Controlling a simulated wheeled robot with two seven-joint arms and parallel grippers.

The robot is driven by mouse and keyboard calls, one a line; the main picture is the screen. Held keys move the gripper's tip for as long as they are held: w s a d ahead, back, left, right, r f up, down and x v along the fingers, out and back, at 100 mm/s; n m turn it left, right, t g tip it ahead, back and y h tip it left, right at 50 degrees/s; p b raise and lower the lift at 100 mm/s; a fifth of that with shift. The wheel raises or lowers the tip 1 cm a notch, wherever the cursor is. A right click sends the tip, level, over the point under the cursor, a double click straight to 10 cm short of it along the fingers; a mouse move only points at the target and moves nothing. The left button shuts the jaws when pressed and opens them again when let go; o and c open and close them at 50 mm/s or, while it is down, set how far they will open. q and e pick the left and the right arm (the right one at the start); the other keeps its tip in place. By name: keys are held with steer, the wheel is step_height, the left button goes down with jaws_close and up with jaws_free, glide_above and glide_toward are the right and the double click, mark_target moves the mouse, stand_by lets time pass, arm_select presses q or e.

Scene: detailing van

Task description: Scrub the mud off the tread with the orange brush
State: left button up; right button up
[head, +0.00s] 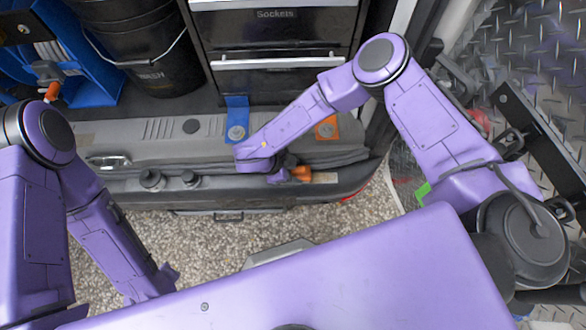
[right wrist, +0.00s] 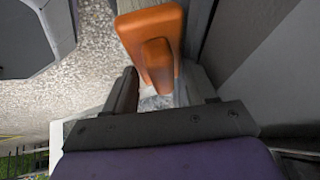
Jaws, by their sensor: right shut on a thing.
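My right gripper (head: 284,170) is low over the front edge of the grey tread (head: 165,145) at the van's sill. It is shut on the orange brush (head: 300,174), whose orange end sticks out to the right of the jaws. In the right wrist view the orange brush (right wrist: 152,35) stands out beyond the two dark fingers (right wrist: 160,92); its bristles are not clear. I cannot make out the mud, and the arm and gripper cover part of the tread. My left gripper (head: 158,285) hangs low at the lower left, away from the tread; its jaws are unclear.
A drawer cabinet marked Sockets (head: 275,40) stands behind the middle. A blue bracket (head: 237,118) and an orange one (head: 327,128) sit on the tread. Pebbled ground (head: 355,230) lies in front.

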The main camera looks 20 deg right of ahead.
steer(key=shift+f+b, duration=0.4)
steer(key=shift+f, duration=0.2)
stand_by(0.3)
